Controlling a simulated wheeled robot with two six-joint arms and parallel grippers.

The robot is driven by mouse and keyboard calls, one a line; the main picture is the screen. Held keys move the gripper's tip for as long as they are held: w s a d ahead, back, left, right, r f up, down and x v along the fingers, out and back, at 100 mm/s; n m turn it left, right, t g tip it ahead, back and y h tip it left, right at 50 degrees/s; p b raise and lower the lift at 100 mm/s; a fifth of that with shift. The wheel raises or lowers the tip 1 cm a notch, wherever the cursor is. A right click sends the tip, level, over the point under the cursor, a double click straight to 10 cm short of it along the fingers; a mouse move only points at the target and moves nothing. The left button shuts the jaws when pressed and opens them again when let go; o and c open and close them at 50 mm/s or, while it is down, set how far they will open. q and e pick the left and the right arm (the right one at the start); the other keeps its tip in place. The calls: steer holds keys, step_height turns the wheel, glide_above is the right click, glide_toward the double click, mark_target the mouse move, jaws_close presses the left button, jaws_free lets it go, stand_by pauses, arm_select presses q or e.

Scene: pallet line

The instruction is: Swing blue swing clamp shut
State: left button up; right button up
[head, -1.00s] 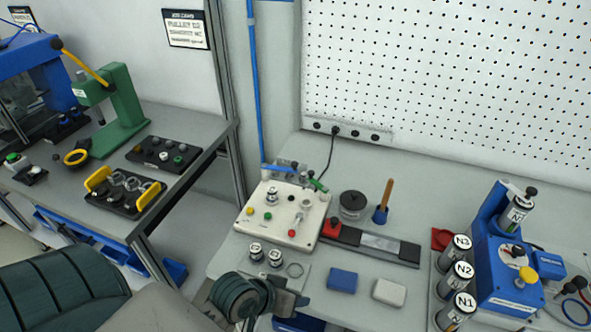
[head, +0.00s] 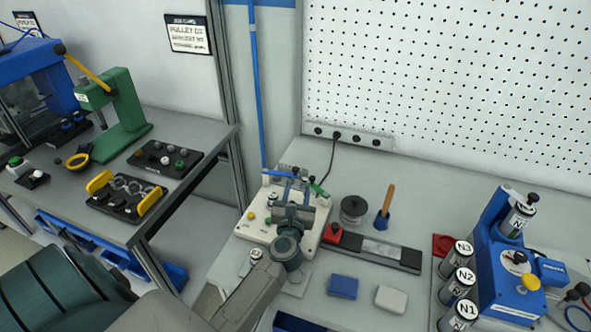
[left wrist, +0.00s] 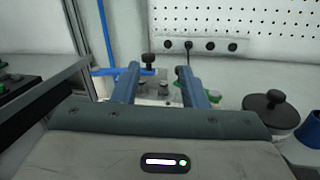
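The blue swing clamp (head: 281,173) is a thin blue arm at the back of the white fixture plate (head: 256,232). In the left wrist view its blue arm (left wrist: 108,72) runs from the left to a black knob (left wrist: 148,62). My left gripper (head: 293,188) is over the plate and hides part of it. Its two fingers are apart in the left wrist view (left wrist: 159,70), with the knob visible between them, nearer the left finger. I cannot tell whether a finger touches the clamp. My right gripper is not in view.
A green-handled clamp (head: 319,188) is just right of my gripper. A dark round pot (head: 353,208) and a blue-based wooden handle (head: 385,205) stand to the right. A red block (head: 333,231) on a dark rail, a blue block (head: 342,286) and a white block (head: 390,298) lie nearer.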

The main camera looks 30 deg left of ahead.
mark_target(295, 172)
arm_select(q)
steer(key=shift+w+a+f+n+g+y, duration=0.2)
steer(key=shift+a+f+n+g+y, duration=0.2)
steer(key=shift+a+f+n+g, duration=0.5)
steer(key=shift+n, duration=0.3)
steer(key=x, duration=0.3)
steer(key=p+x, duration=0.1)
steer(key=x, duration=0.2)
steer(key=p+x, duration=0.1)
steer(key=x, duration=0.2)
steer(key=shift+w+d+r, duration=0.1)
steer(key=shift+r, duration=0.3)
steer(key=shift+w+a+t, duration=0.3)
steer(key=shift+w+a, duration=0.05)
steer(key=shift+w, duration=0.25)
steer(key=shift+c, duration=0.5)
jaws_close()
